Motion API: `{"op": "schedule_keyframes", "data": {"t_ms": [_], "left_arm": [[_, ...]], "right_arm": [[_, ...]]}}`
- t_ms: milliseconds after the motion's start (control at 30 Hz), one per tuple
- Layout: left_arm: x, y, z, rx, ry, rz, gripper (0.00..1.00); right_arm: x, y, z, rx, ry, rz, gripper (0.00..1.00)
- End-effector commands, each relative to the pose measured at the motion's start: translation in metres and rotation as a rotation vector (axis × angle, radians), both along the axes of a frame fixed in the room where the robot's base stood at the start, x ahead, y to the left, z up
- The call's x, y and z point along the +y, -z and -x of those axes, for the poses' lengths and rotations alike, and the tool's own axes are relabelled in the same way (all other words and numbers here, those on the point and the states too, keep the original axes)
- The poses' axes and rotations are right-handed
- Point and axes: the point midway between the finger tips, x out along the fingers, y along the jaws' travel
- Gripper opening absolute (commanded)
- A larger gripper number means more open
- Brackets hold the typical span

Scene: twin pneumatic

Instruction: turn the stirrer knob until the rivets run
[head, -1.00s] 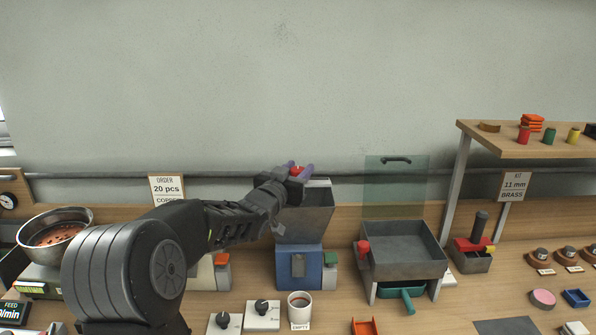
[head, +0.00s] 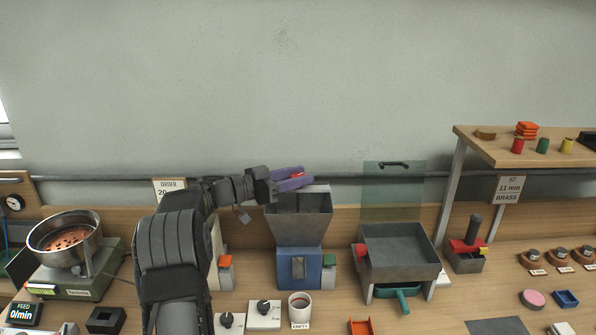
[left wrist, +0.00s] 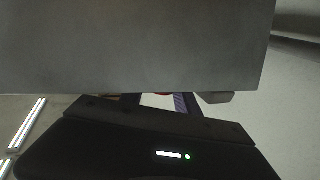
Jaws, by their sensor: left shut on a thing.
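A grey hopper (head: 300,222) stands on a blue machine body (head: 299,268) in the middle of the bench. My left gripper (head: 296,178), with purple fingers, reaches over the hopper's back rim. It is shut on a small red knob (head: 298,175), taken as the stirrer knob, mostly hidden by the fingers. In the left wrist view, a grey wall (left wrist: 130,45) fills the top, and only slivers of the fingers and a bit of red (left wrist: 162,95) show below it. No rivets show running from the hopper. My right gripper is not in view.
A metal bowl of copper-coloured pieces (head: 65,240) stands at the left beside a display (head: 22,312) reading 0/min. A cup (head: 299,305) and two dial boxes (head: 263,312) sit in front of the machine. A grey tray (head: 400,245) stands to the right.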

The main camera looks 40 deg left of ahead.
Motion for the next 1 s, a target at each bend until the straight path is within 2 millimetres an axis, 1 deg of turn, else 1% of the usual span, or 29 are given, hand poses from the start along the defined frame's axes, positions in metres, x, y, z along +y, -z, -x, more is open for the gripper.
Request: {"op": "schedule_keyframes", "data": {"t_ms": [33, 200, 400, 933, 967, 1000], "left_arm": [[0.0027, 0.0013, 0.0004, -0.001, 0.024, -0.002, 0.00], [0.0026, 0.0012, 0.0005, -0.003, 0.105, 0.000, 0.00], [0.0011, 0.0008, -0.0001, -0.003, 0.163, 0.000, 0.00], [-0.0007, -0.0005, -0.0006, -0.004, 0.186, -0.001, 0.00], [-0.0007, -0.0005, -0.0006, -0.004, 0.186, -0.001, 0.40], [-0.0007, -0.0005, -0.0006, -0.004, 0.186, -0.001, 0.43]], "right_arm": [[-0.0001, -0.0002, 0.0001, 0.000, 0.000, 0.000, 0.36], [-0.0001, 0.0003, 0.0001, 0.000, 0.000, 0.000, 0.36], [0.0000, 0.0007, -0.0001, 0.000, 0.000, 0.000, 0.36], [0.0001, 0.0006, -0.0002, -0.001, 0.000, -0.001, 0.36], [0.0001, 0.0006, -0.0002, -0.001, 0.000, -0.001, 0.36], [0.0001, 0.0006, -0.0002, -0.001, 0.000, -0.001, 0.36]]}}
